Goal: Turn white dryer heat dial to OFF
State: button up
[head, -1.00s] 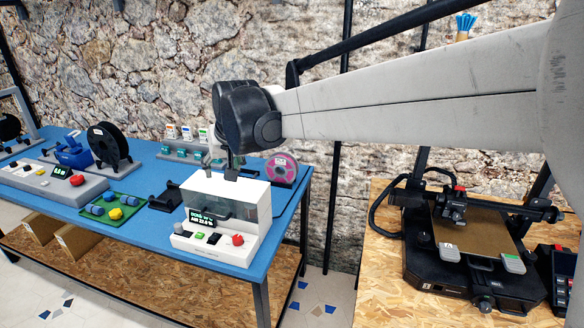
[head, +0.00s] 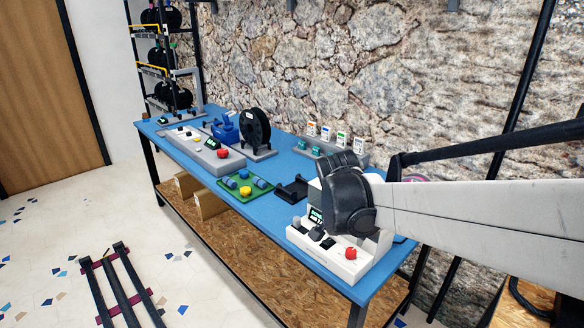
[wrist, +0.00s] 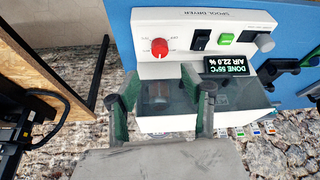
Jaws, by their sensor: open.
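The white dryer (head: 330,263) stands at the near right end of the blue table; its panel also shows upside down in the wrist view (wrist: 185,16). Its red heat dial (wrist: 159,48) is at the left of the panel there and also shows in the head view (head: 351,253). The display (wrist: 226,65) reads DONE 55°C, AIR 22.0 %. My gripper (wrist: 161,92) is open and empty, its fingers over the dryer's clear window, apart from the dial. In the head view my black wrist hides the fingers.
A black switch (wrist: 200,39), green button (wrist: 226,38) and grey knob (wrist: 264,42) sit beside the dial. A green tray (head: 243,189), black spool (head: 255,131) and grey control box (head: 205,150) stand farther left on the table.

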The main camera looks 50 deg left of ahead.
aim_at(351, 251)
jog(key=b+x, duration=0.4)
jog(key=x, duration=0.6)
jog(key=shift+r, duration=0.1)
jog(key=shift+c, duration=0.5)
grip_shut()
jog(key=shift+w, duration=0.1)
